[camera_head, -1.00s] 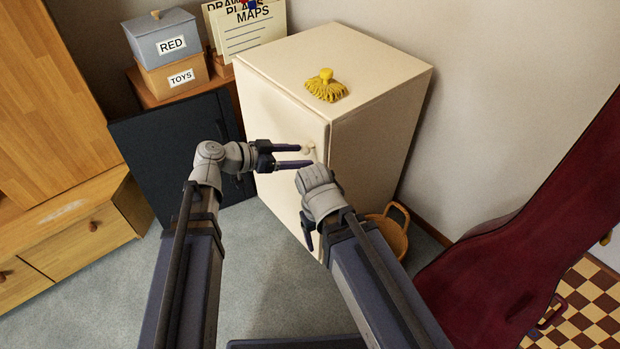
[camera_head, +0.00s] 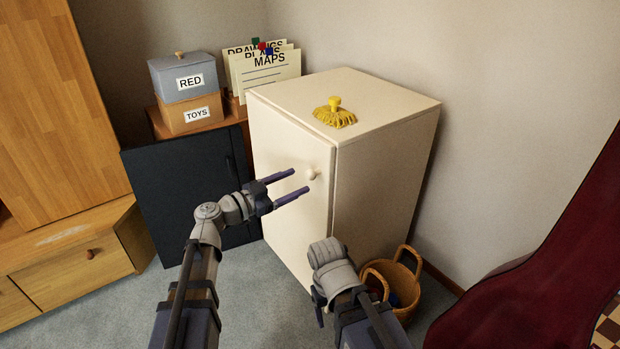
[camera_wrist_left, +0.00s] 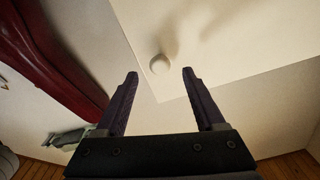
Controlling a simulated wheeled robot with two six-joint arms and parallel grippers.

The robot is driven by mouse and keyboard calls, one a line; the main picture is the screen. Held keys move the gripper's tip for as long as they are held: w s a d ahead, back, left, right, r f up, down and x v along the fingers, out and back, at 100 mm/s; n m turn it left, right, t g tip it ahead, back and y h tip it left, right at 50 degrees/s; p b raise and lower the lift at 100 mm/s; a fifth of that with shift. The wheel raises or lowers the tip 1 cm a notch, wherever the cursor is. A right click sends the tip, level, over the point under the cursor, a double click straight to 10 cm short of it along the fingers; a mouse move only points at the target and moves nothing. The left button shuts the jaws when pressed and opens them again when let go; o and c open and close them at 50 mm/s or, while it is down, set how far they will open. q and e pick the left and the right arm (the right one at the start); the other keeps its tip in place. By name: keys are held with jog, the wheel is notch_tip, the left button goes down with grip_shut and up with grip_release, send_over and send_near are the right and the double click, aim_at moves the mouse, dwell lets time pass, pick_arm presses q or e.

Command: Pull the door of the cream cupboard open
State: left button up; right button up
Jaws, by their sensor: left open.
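The cream cupboard (camera_head: 385,160) stands in the middle of the head view, its door (camera_head: 285,190) shut. A round cream knob (camera_head: 312,174) sits near the door's upper right edge; it also shows in the left wrist view (camera_wrist_left: 159,64). My left gripper (camera_head: 300,181) is open and empty, its fingers pointing toward the knob from the left. In the left wrist view the knob lies ahead of the open fingers (camera_wrist_left: 160,72), between their lines and apart from them. My right gripper is low, in front of the cupboard, its fingers mostly hidden behind its wrist.
A yellow mop head (camera_head: 335,116) lies on the cupboard top. A wicker basket (camera_head: 405,285) stands at its right foot.

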aim_at(307, 177)
pick_arm(q)
jog(key=x, duration=0.5)
jog(key=shift+w+d, duration=0.25)
jog(key=shift+d, duration=0.05)
grip_shut()
dwell(0.4)
dwell(0.8)
